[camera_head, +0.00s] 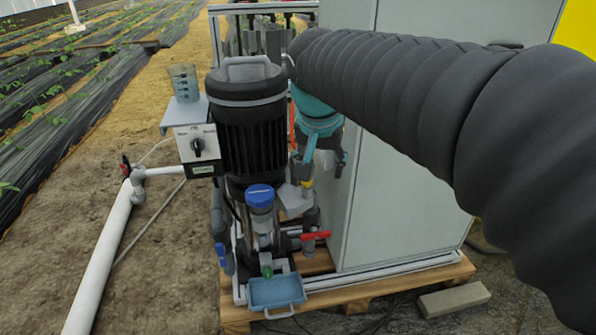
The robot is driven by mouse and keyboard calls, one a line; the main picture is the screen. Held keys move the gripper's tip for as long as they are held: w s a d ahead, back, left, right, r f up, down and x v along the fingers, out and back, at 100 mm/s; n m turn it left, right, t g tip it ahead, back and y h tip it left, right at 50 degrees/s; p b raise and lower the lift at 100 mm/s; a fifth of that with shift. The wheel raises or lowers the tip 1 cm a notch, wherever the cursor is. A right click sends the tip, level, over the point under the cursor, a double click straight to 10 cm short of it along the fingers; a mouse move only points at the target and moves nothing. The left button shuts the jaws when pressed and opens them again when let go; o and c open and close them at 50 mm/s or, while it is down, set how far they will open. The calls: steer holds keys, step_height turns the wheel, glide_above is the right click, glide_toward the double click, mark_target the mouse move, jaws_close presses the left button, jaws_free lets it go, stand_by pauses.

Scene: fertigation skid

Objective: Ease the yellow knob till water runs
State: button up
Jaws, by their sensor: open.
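A small yellow part (307,184), which looks like the yellow knob, shows just below my gripper, beside the black pump. Most of it is hidden, so its shape and setting cannot be told. My gripper (318,172) hangs from the teal wrist, fingers pointing down, and is open. One finger is close above the yellow part; I cannot tell whether they touch. A blue tray (277,291) sits low at the skid's front, under a green outlet (266,271). No running water can be made out.
The black pump (250,125) stands left of my gripper, the grey cabinet (400,190) right. A blue cap (260,196) and red valve handle (316,235) are in front. A control box (197,146) and measuring cup (184,83) are left. A block (455,299) lies right.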

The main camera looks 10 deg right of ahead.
steer(key=w+a+m+h+b, duration=0.1)
steer(key=w+a+m+b, duration=0.2)
steer(key=w, duration=0.8)
steer(key=shift+m+g, duration=0.3)
steer(key=x, duration=1.4)
steer(key=shift+d+f+b, duration=0.15)
steer(key=shift+d+b, duration=0.1)
steer(key=shift+b, duration=0.05)
steer(key=shift+c, duration=0.2)
jaws_close()
